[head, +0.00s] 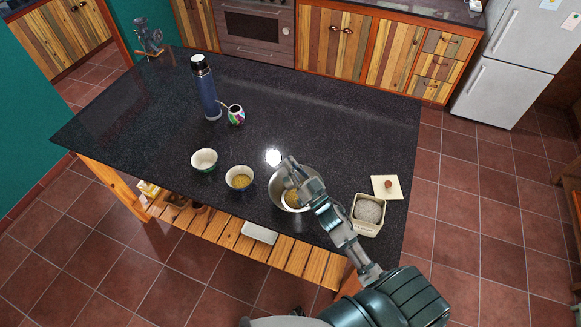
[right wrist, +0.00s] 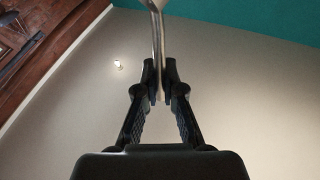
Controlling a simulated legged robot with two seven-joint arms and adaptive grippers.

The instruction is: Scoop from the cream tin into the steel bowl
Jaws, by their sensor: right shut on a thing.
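The cream tin (head: 366,228), square and open, stands at the right end of the dark counter with pale grainy contents. The steel bowl (head: 277,196) is left of it, with something yellowish inside. My right gripper (head: 290,168) is over the bowl and hides part of it. In the right wrist view my right gripper (right wrist: 159,82) is shut on a thin metal handle (right wrist: 158,35), apparently that of a scoop. The scoop's far end is out of that view, and I cannot make it out in the head view. My left gripper is not in view.
A cream lid with a brown knob (head: 386,187) lies behind the tin. Left of the steel bowl are a bowl with yellow contents (head: 239,178) and a green-sided bowl (head: 204,161). A blue flask (head: 206,90) and a colourful cup (head: 236,115) stand farther back. The counter's back right is clear.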

